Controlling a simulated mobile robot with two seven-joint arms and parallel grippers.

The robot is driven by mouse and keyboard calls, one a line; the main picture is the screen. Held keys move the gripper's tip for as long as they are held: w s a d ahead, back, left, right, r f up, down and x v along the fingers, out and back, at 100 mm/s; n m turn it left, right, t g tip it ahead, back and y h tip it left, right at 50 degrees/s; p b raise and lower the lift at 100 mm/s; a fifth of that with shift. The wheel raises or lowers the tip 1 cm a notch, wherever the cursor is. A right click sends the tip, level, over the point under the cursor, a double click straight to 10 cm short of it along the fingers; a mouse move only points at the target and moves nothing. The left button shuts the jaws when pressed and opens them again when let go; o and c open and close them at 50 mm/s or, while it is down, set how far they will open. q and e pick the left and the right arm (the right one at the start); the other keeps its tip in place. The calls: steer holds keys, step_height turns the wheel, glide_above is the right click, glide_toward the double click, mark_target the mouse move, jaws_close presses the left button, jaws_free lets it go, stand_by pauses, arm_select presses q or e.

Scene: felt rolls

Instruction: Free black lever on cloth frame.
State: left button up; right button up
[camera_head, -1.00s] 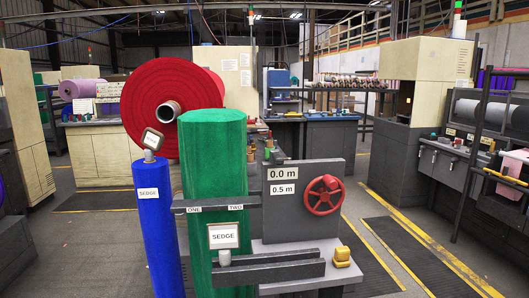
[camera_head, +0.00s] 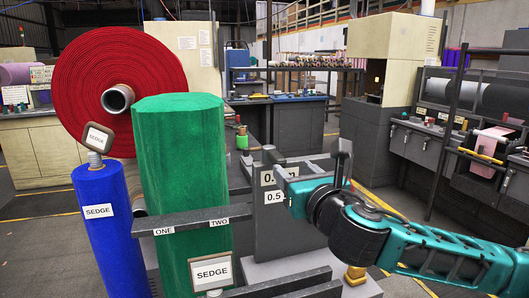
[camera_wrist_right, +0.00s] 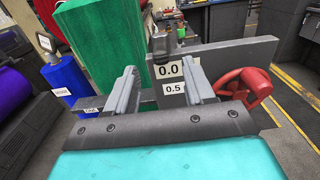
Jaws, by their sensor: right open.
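The grey cloth frame (camera_head: 285,235) stands right of the upright green felt roll (camera_head: 180,165). A dark bar (camera_head: 190,222) marked ONE and TWO crosses in front of the green roll. A dark knob-like piece (camera_wrist_right: 163,47) shows between my fingertips in the right wrist view; I cannot tell if it is the black lever. My right gripper (camera_head: 288,168) is open and empty by the frame's 0.0 and 0.5 labels; it also shows in the right wrist view (camera_wrist_right: 160,72). In the head view my right arm hides the red handwheel (camera_wrist_right: 245,85). My left gripper is not in view.
A blue roll (camera_head: 103,235) with a SEDGE tag stands left of the green roll. A large red roll (camera_head: 75,95) is behind them. Machines line the right side, with floor between.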

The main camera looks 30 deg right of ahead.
mark_target(271, 149)
steer(key=x, duration=1.2)
steer(key=shift+a+p, duration=0.1)
steer(key=shift+p, duration=0.25)
steer(key=shift+c, duration=0.3)
jaws_close()
